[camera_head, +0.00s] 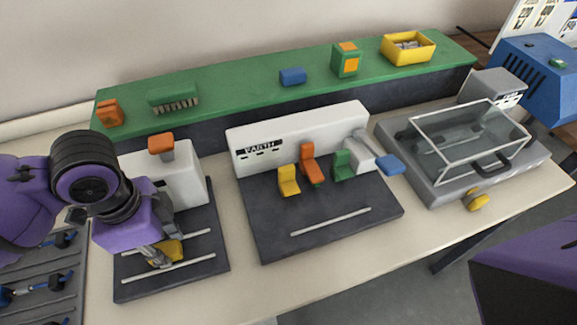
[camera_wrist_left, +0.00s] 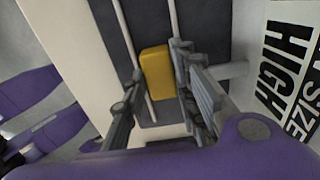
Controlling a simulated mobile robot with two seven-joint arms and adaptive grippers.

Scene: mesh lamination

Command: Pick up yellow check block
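The yellow check block (camera_head: 172,247) lies on the dark plate of the left station, between two thin light rails. In the left wrist view the yellow block (camera_wrist_left: 157,72) shows between the finger ends. My left gripper (camera_head: 158,254) is low over the plate at the block and hides part of it. Its fingers (camera_wrist_left: 160,65) are apart, one on each side of the block. A firm hold does not show; contact is hard to tell. My right gripper is not in view.
The left station's white housing (camera_head: 188,170) stands close behind the gripper. The middle station's dark plate (camera_head: 268,225) is to the right. A clear-lidded grey machine (camera_head: 445,175) stands further right. A green shelf (camera_head: 235,92) with small blocks runs along the back.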

